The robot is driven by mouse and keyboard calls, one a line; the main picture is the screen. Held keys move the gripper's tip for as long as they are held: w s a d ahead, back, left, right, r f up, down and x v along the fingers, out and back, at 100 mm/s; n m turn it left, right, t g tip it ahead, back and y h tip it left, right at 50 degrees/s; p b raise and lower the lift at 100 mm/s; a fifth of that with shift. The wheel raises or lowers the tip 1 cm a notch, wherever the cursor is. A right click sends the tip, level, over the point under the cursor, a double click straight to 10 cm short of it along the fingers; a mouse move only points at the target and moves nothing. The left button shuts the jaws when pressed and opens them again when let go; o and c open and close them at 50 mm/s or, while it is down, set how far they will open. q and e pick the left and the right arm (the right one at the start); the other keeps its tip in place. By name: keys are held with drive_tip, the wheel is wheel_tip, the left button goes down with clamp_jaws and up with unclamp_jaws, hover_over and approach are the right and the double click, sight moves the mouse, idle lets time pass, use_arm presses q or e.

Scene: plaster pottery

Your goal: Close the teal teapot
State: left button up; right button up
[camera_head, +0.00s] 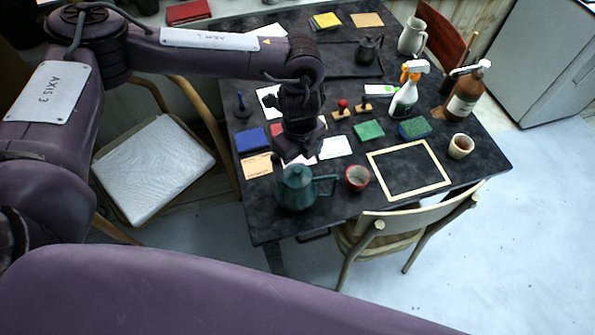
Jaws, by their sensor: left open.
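The teal teapot (297,192) stands upright near the front left edge of the dark table, its handle pointing right. My left gripper (298,153) hangs down just above and behind the teapot's top, with its jaws open. From this angle the gripper's dark parts overlap the area just behind the teapot, and I cannot tell whether the lid is seated on it. I see nothing held in the jaws. My right gripper is not in view.
A red bowl (358,178) sits close to the teapot's handle. A chair (400,222) is at the front edge.

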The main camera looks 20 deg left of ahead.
sight(298, 168)
use_arm(q)
drive_tip(key=shift+s+f+p, duration=0.1)
drive_tip(key=shift+f+p, duration=0.1)
drive_tip(key=shift+p, duration=0.1)
drive_tip(key=f+p, duration=0.1)
drive_tip(key=f, duration=0.2)
drive_tip(key=shift+a+f+p, duration=0.2)
drive_tip(key=shift+f+p, duration=0.15)
drive_tip(key=shift+f, duration=0.5)
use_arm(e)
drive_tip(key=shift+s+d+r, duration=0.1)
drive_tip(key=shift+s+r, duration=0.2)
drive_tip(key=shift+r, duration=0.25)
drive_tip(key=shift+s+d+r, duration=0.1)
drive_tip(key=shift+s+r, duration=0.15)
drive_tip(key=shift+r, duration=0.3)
use_arm(q)
drive_tip(key=shift+c, duration=0.6)
drive_tip(key=c, duration=1)
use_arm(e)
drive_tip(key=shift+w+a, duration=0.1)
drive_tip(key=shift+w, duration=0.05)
use_arm(q)
drive_tip(key=shift+r, duration=0.15)
drive_tip(key=shift+c, duration=0.2)
